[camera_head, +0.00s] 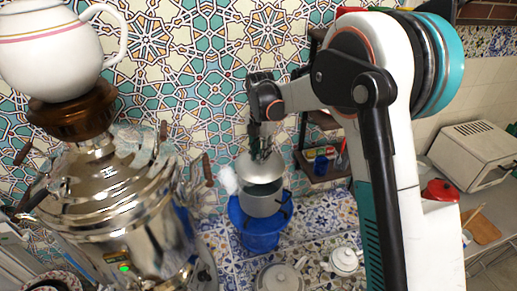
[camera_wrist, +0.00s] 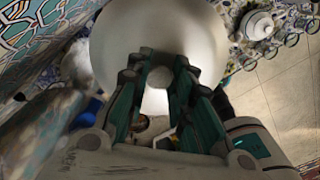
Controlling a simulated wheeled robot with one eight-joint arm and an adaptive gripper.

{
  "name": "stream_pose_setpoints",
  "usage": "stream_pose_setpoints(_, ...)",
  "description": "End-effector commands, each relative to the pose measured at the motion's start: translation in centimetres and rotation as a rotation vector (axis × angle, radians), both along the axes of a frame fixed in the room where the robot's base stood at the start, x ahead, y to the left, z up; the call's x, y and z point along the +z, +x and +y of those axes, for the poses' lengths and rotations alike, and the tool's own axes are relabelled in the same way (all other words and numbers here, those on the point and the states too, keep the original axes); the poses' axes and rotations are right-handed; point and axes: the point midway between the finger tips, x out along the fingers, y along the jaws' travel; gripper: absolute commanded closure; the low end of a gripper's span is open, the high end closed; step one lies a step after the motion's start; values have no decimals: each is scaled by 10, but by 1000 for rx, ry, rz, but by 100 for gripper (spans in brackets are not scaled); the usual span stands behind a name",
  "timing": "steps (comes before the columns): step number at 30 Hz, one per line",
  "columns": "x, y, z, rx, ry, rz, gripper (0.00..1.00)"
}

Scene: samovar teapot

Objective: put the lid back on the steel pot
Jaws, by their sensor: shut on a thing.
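The steel pot (camera_head: 262,204) stands on a blue base (camera_head: 258,238) in the middle of the head view. Part of its dark opening shows. My gripper (camera_head: 261,150) is above the pot, pointing down and shut on the round steel lid (camera_head: 252,172). The lid looks tilted and hangs over the pot's back rim, leaving the front of the opening uncovered. I cannot tell if lid and rim touch. In the wrist view the lid (camera_wrist: 115,45) is a big pale disc behind my gripper's fingers (camera_wrist: 160,78), which close around its knob. The pot is mostly hidden there.
A large shiny samovar (camera_head: 125,215) with a white teapot (camera_head: 60,50) on top stands left. A lidded pot (camera_head: 281,279) and a small white teapot (camera_head: 345,261) sit in front. A shelf with jars (camera_head: 322,165) is behind, right of the pot. Patterned tiles back the counter.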

Motion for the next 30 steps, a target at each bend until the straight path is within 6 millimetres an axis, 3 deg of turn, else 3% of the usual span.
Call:
stream_pose_setpoints(21, -57, 0, 0, -2, 0, 0, 100)
stream_pose_setpoints(30, -62, 0, 0, -2, 0, 0, 100)
